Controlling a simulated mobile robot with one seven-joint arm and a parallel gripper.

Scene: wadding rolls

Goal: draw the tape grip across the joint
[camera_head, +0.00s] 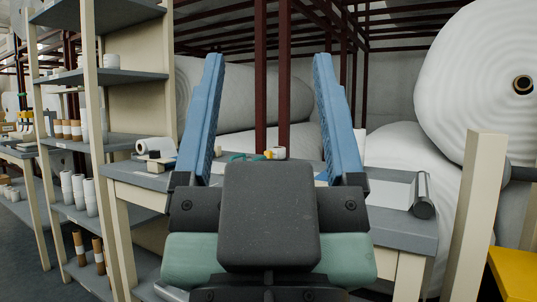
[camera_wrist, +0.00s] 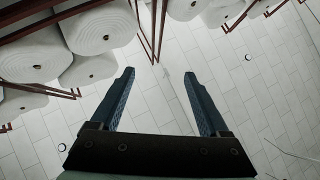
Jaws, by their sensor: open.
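My gripper (camera_head: 268,58) is open and empty. Its two blue fingers point upward in front of the workbench (camera_head: 405,228), well apart from anything on it. In the wrist view my gripper (camera_wrist: 160,73) is also open, with nothing between the fingers. A small teal and yellow item (camera_head: 268,154) lies on the bench behind my gripper, partly hidden; I cannot tell if it is the tape grip. A small white roll (camera_head: 279,152) is beside it. I cannot make out the joint; my gripper body covers the middle of the bench.
A white block (camera_head: 390,189) and a dark cylinder (camera_head: 424,200) are on the bench's right side. A shelf unit (camera_head: 110,76) with small rolls stands left. Large wadding rolls (camera_head: 480,85) fill the back right; several rolls (camera_wrist: 100,31) also show in the wrist view. A pale post (camera_head: 476,215) stands right.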

